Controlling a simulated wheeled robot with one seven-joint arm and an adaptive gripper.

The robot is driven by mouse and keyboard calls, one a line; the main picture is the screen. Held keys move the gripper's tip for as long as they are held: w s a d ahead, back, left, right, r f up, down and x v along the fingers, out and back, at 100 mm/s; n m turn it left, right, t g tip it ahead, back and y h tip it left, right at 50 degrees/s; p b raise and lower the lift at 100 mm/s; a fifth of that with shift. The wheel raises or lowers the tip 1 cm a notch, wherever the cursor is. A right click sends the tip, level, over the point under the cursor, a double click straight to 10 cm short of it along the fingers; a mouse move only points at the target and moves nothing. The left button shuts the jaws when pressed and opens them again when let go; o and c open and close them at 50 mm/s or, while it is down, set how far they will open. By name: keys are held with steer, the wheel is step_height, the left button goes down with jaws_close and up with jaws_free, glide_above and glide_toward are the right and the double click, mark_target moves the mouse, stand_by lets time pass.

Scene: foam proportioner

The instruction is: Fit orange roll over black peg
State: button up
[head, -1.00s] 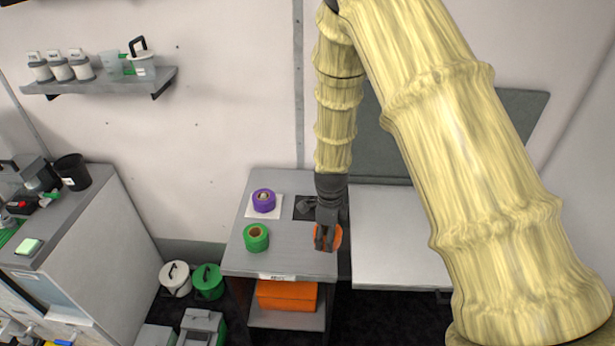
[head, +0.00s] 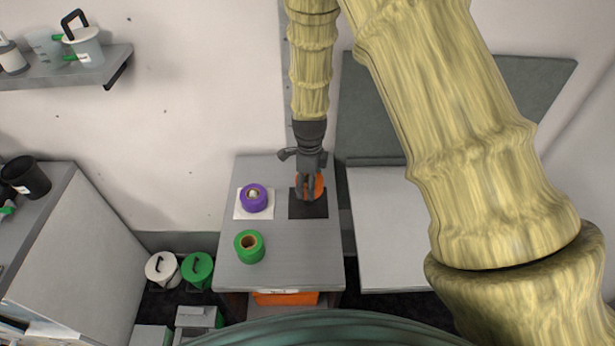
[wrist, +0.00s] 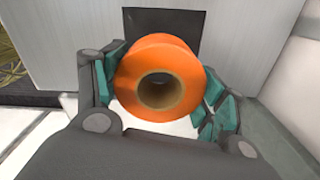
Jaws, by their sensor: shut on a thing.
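The orange roll (wrist: 158,82) is in my gripper (wrist: 160,95), which is shut on its sides. In the wrist view its round face and brown core hole face the camera. In the head view my gripper (head: 309,190) holds the orange roll (head: 317,183) over the black square (head: 312,209) at the table's back right. The black square (wrist: 160,22) also shows beyond the roll in the wrist view. The black peg cannot be seen in either view; the gripper and roll cover part of the square. I cannot tell how high the roll is above it.
A purple roll (head: 254,197) sits on a white square (head: 241,212) to the left, around a pale peg. A green roll (head: 249,246) stands on the grey table (head: 300,262) nearer the front. The table's front right is clear. A light bench (head: 385,240) adjoins on the right.

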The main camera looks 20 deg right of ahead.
steer(key=shift+f, duration=0.25)
steer(key=f+b, duration=0.1)
steer(key=w+f, duration=0.1)
steer(key=f, duration=0.1)
steer(key=shift+b, duration=0.4)
steer(key=shift+s+f+b, duration=0.35)
steer(key=shift+f+b, duration=0.35)
steer(key=shift+f, duration=0.05)
steer(key=shift+w+f, duration=0.2)
steer(key=shift+f, duration=0.3)
steer(key=shift+s+r, duration=0.1)
steer(key=shift+s, duration=0.05)
steer(key=shift+a+f, duration=0.1)
steer(key=shift+f, duration=0.55)
stand_by(0.5)
steer(key=o, duration=0.8)
